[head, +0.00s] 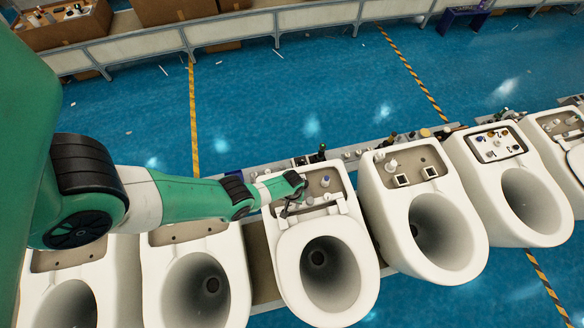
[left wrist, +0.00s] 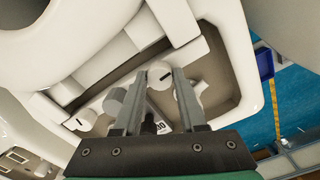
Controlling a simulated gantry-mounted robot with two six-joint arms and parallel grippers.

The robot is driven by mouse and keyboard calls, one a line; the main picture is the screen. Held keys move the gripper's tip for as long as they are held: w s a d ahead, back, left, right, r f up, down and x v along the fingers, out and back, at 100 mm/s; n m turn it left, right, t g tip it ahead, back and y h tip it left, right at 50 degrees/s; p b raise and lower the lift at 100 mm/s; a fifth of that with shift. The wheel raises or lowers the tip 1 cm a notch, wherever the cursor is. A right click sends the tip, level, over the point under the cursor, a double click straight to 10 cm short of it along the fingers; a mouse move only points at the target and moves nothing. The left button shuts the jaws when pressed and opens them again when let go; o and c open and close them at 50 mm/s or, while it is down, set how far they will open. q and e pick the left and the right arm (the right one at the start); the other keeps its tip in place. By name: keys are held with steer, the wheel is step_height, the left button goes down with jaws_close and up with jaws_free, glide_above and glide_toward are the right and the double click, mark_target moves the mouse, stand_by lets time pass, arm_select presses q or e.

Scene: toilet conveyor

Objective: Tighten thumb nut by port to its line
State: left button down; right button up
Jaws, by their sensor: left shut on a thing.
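My left gripper (head: 290,204) reaches into the recessed deck of the middle toilet (head: 318,260), behind its seat. In the left wrist view, its two grey fingers (left wrist: 163,72) are shut on a white round thumb nut (left wrist: 160,78) with a dark line on its face. Another white knob (left wrist: 80,121) with a short dark mark stands to the left in the same recess, with a greyish knob (left wrist: 115,98) between. A small label (left wrist: 160,126) is partly hidden behind the fingers. I cannot tell which part is the port. My right gripper is not in view.
Other toilets (head: 420,225) stand close on both sides in a row, with fittings in some decks. In the head view a bluish-white cylinder (head: 325,181) stands in the middle toilet's recess. The recess walls are close around the gripper. Blue floor (head: 290,100) lies behind the row.

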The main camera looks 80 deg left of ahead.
arm_select(q)
steer(key=m, duration=0.4)
steer(key=shift+s+m, duration=0.1)
steer(key=shift+m, duration=0.2)
steer(key=m, duration=0.5)
steer(key=shift+m, duration=0.3)
steer(key=m, duration=0.4)
steer(key=shift+f, duration=0.1)
steer(key=m, duration=0.4)
steer(key=shift+m, duration=0.3)
steer(key=c, duration=0.8)
jaws_free()
steer(key=shift+o, duration=0.2)
